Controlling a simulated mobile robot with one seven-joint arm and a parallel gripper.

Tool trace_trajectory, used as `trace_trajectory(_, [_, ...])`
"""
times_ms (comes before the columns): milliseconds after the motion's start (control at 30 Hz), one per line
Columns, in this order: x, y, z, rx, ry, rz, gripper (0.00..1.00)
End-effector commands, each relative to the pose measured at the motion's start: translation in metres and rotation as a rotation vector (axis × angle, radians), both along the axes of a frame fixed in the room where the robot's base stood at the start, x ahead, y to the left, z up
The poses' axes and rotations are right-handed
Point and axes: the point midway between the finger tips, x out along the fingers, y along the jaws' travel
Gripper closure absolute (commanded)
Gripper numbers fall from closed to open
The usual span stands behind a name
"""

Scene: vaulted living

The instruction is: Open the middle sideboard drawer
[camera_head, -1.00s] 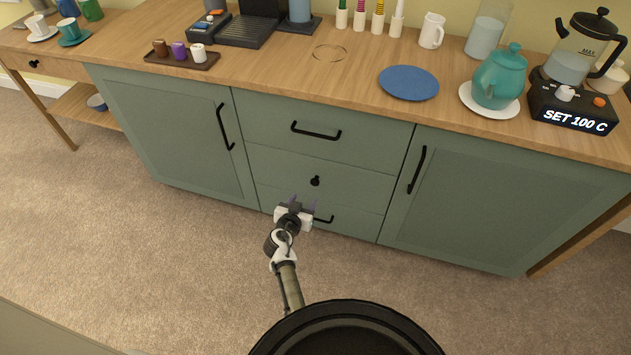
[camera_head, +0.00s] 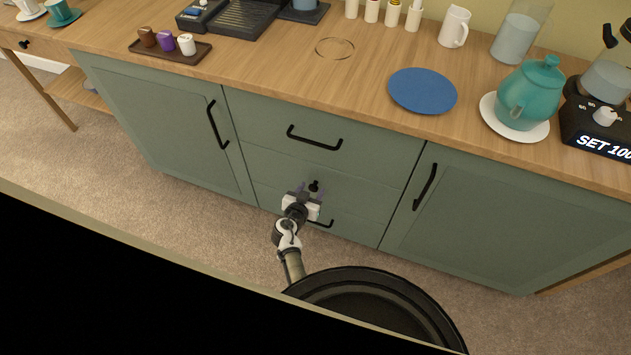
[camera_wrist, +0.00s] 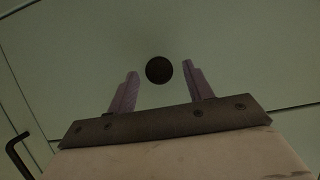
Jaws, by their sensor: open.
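The green sideboard has a stack of three drawers between two doors. The middle drawer (camera_head: 352,184) is shut flush with the front and carries a dark round knob (camera_head: 314,186). My gripper (camera_head: 309,190) is in front of this drawer, its two purple-grey fingers open and pointing at it. In the wrist view, the knob (camera_wrist: 159,70) shows as a dark disc between and slightly beyond the fingertips of my gripper (camera_wrist: 160,78). Nothing is held. Whether the fingertips overlap the knob in depth, I cannot tell.
The top drawer has a black bar handle (camera_head: 314,138); the bottom drawer handle (camera_head: 320,223) is partly hidden behind my gripper. Door handles (camera_head: 217,125) and (camera_head: 425,187) stand out on both sides. Countertop items include a blue disc (camera_head: 422,90) and teal teapot (camera_head: 530,92).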

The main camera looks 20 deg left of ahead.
Motion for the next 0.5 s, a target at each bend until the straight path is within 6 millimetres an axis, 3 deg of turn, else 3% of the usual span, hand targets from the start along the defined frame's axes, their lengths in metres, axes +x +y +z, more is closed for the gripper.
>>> trace_trajectory(467, [-0.0028, -0.0003, -0.0033, 0.001, 0.001, 0.0, 0.49])
trace_trajectory(500, [-0.0028, -0.0003, -0.0033, 0.001, 0.0, 0.0, 0.54])
